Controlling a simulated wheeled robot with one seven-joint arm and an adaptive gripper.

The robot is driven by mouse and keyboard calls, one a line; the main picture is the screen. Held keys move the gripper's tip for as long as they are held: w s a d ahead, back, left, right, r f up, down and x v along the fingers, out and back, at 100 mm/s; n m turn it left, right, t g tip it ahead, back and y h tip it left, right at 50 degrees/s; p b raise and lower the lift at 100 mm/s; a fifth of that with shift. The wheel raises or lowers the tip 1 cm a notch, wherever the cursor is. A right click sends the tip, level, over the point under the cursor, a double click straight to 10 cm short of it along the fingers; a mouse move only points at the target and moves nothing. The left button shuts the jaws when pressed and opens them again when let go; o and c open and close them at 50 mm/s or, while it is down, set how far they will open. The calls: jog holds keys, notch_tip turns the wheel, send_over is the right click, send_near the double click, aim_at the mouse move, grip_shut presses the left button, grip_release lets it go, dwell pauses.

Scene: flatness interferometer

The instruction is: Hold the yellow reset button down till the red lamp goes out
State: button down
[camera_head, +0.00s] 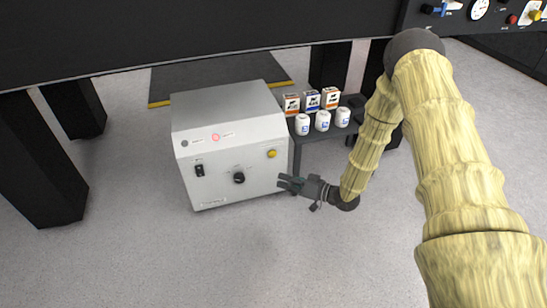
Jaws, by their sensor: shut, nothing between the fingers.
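A light grey instrument box (222,191) stands on the floor. The yellow reset button (272,154) is on the upper right of its front face. The red lamp (215,137) on the sloped top panel is glowing. My gripper (281,181) is shut and empty, in front of the right part of the box. In the picture it lies below the yellow button and apart from it. Whether the fingertips touch the box's front is hard to tell from this view.
A black switch (199,170) and a black knob (239,177) share the box's front. A dark low shelf (312,138) with small cartons (311,101) and white jars (322,121) stands right behind. A dark table (180,30) overhangs the back. The floor in front is clear.

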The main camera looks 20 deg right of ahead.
aim_at(272, 154)
jog(key=w+b, duration=0.3)
jog(key=w, duration=0.5)
jog(key=shift+w+a+b, duration=0.15)
jog(key=shift+w+b, duration=0.2)
jog(key=shift+b, duration=0.05)
jog(key=shift+w, duration=0.25)
dwell(1.4)
jog(key=shift+w, duration=0.2)
jog(key=shift+w+p, duration=0.3)
jog(key=shift+w, duration=0.1)
dwell(1.8)
jog(key=shift+s, duration=0.15)
dwell(1.5)
jog(key=shift+s+p, duration=0.65)
jog(key=shift+s, duration=0.05)
